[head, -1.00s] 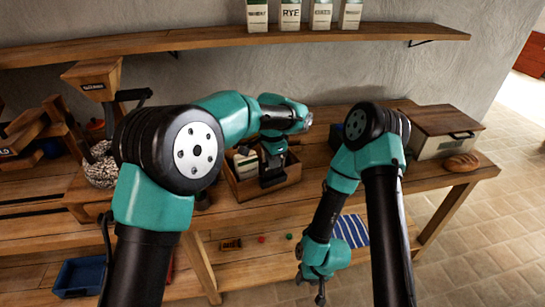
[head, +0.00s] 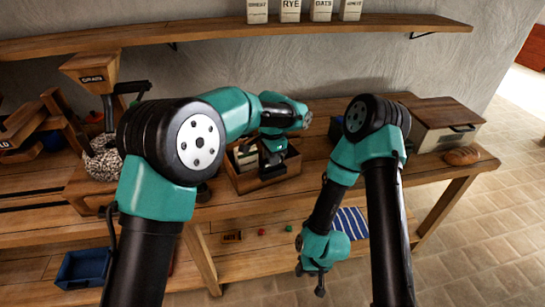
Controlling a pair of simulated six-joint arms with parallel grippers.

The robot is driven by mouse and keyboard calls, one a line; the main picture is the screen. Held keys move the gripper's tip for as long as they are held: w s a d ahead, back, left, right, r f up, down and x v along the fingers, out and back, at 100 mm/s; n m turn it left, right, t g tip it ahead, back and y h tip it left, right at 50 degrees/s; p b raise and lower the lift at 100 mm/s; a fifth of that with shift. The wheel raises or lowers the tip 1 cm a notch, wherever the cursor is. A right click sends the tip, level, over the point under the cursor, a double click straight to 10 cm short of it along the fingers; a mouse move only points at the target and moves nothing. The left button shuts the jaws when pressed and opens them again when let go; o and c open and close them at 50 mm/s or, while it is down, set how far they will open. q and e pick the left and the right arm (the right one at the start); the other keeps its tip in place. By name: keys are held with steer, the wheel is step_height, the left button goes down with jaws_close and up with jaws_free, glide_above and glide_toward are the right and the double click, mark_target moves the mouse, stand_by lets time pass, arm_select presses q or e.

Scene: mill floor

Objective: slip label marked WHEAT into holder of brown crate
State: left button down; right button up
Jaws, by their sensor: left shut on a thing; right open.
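A brown wooden crate (head: 265,182) stands on the workbench, with pale packets (head: 245,158) inside it. My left gripper (head: 272,166) reaches down over the crate, in front of its contents. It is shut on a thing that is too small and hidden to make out. I cannot make out a WHEAT label or the crate's label holder in this view. My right gripper (head: 314,285) hangs low in front of the bench, empty and open, well apart from the crate.
Labelled bags (head: 290,10) stand on the wall shelf (head: 230,30). A wooden hopper (head: 90,68) is at left. A blue bin (head: 82,268) and a striped cloth (head: 350,222) lie on the lower shelf.

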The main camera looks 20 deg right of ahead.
arm_select(q)
steer(key=c, duration=1)
jaws_free()
steer(key=shift+c, duration=0.2)
step_height(320, 180, up, 18)
steer(key=shift+f, duration=0.25)
steer(key=shift+a+f, duration=0.1)
